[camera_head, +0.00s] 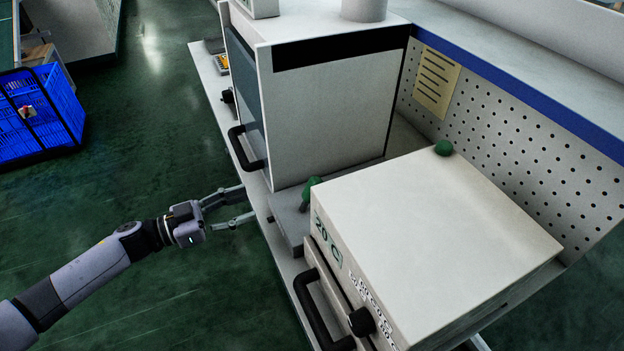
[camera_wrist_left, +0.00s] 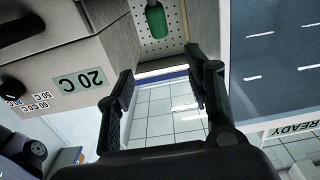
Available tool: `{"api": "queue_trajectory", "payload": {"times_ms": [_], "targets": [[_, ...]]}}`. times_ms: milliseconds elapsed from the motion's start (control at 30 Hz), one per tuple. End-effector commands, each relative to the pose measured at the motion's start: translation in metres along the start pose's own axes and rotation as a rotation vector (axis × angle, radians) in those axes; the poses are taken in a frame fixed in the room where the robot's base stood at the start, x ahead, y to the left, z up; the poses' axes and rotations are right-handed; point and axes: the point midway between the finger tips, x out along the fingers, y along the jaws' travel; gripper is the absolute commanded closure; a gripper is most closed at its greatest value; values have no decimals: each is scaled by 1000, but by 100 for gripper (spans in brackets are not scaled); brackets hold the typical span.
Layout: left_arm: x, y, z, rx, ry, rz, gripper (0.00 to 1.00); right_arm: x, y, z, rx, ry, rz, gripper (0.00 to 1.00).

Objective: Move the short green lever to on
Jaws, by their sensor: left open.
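A green lever (camera_head: 309,191) stands on a grey base in the gap between the two white machines, near their front. Another green knob (camera_head: 443,147) shows at the far back edge of the right machine; its lower part is hidden, so I cannot compare the lengths. My left gripper (camera_head: 246,204) is open and empty, left of the front green lever and apart from it, with its fingers toward the gap. In the left wrist view, a green handle (camera_wrist_left: 156,20) lies beyond the open fingers (camera_wrist_left: 161,68), near the top. My right gripper is not in view.
The right machine (camera_head: 450,235) has a "20 C" label and a black front handle (camera_head: 318,310). The left machine (camera_head: 325,120) has a black handle (camera_head: 243,150) near the gripper. A pegboard (camera_head: 500,130) stands behind. The green floor at left is open, with a blue crate (camera_head: 40,110).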

Motion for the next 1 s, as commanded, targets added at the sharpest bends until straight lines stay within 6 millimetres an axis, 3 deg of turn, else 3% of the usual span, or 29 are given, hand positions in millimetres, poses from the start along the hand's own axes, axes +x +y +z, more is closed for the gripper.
{"api": "queue_trajectory", "payload": {"times_ms": [167, 500, 700, 1000], "targets": [[26, 1, -4, -2, 6, 5, 52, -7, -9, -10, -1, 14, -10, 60], [101, 1, -4, -1, 6, 2, 52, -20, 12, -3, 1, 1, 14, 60], [140, 0, -3, -1, 4, 1, 52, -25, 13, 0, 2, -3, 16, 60], [169, 0, -1, 0, 2, -1, 52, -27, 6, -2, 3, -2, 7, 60]]}}
